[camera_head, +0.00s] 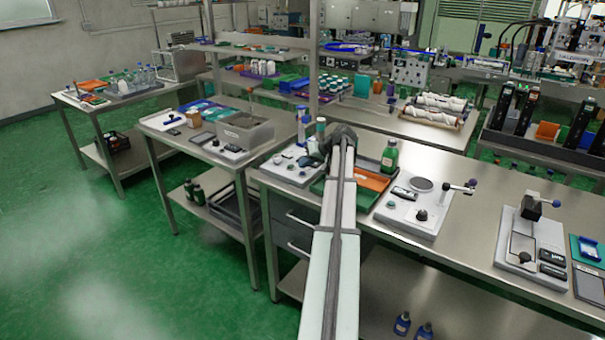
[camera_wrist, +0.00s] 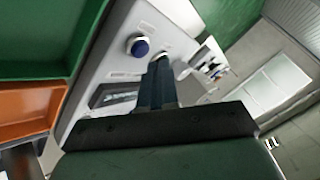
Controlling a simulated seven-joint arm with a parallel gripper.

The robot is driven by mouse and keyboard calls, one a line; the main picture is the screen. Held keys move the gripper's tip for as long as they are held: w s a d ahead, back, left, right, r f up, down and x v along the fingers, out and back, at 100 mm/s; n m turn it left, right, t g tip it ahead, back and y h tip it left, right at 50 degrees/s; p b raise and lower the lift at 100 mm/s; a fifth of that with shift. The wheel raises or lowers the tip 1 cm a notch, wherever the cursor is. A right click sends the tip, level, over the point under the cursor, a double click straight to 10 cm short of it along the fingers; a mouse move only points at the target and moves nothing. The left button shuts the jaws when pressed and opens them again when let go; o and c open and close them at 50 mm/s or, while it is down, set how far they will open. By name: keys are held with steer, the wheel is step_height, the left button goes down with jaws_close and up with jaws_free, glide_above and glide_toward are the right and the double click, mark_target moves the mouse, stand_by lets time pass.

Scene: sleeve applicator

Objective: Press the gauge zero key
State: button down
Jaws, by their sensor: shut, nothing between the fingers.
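A white instrument panel (camera_wrist: 117,70) fills the middle of the wrist view. It carries a blue round button (camera_wrist: 138,46), a dark display (camera_wrist: 113,97) and a pale round button (camera_wrist: 160,56), partly hidden behind my fingertips. I cannot read the labels, so I cannot tell which button is the gauge zero key. My gripper (camera_wrist: 158,64) is shut and empty, its tips just in front of or on the pale button; contact cannot be told. In the head view, my arm reaches over the bench to a white unit (camera_head: 287,176), and my wrist hides part of it.
A green tray (camera_wrist: 45,40) and an orange tray (camera_wrist: 30,107) lie beside the panel. A green bottle (camera_head: 389,157) stands right of my wrist. Another white unit (camera_head: 413,222) with a round plate and knobs sits farther right on the bench.

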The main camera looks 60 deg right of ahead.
mark_target(305, 173)
steer(key=shift+f, duration=0.8)
stand_by(1.2)
steer(key=shift+r, duration=0.8)
steer(key=shift+r, duration=0.1)
steer(key=shift+r, duration=2.4)
